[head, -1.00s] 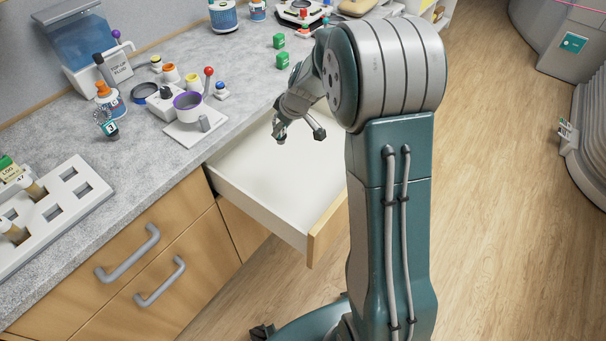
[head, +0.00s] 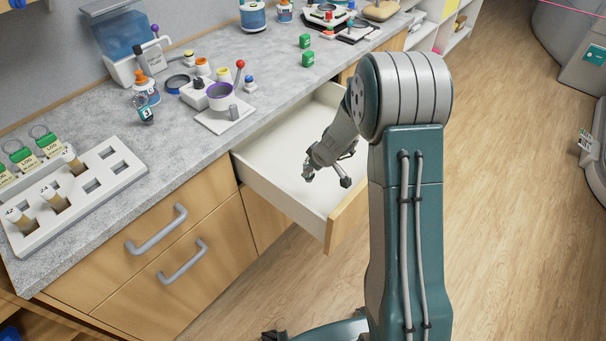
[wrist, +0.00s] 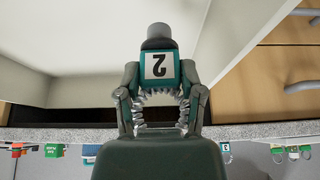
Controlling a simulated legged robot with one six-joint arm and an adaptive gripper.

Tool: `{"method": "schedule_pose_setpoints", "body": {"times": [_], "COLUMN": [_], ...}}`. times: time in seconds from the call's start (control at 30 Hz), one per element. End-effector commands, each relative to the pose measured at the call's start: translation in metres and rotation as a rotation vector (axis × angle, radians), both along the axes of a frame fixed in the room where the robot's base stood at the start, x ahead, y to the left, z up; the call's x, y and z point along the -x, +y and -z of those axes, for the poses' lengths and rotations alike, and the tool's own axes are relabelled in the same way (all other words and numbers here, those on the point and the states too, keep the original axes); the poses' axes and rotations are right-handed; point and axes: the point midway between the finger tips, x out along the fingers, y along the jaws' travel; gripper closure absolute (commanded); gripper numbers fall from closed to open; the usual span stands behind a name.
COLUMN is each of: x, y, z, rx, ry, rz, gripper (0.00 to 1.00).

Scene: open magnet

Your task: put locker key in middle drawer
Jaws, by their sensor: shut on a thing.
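My gripper (head: 327,178) hangs over the open drawer (head: 268,158), near its front panel (head: 346,214). In the head view the held key is too small to make out. The drawer is pulled out, with white walls and an empty-looking floor. In the wrist view its pale interior (wrist: 85,45) lies around and behind the key. Whether the key touches the drawer floor, I cannot tell.
The grey counter (head: 180,145) edges the drawer at the left. On it are a white rack (head: 115,165), a teal numbered piece (head: 144,110), a purple-rimmed cup (head: 219,97) and green blocks (head: 307,58). Closed drawers with grey handles (head: 158,232) are at the lower left.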

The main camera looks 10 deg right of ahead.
Motion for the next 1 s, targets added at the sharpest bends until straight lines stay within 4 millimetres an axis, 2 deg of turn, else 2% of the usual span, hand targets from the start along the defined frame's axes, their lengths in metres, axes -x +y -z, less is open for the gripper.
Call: {"method": "schedule_pose_setpoints", "body": {"times": [0.03,0.3,0.53,0.7,1.0], "x": [-0.011,-0.043,-0.057,-0.056,-0.056], "y": [0.004,0.014,0.017,0.018,0.018], "z": [0.006,0.049,0.066,0.09,0.093], "rx": [0.001,0.0,-0.002,-0.001,0.0], "ry": [0.001,0.001,0.001,0.002,-0.001], "rz": [-0.003,0.0,0.0,0.002,0.001], "gripper": [0.86,0.86,0.86,0.86,0.86]}}
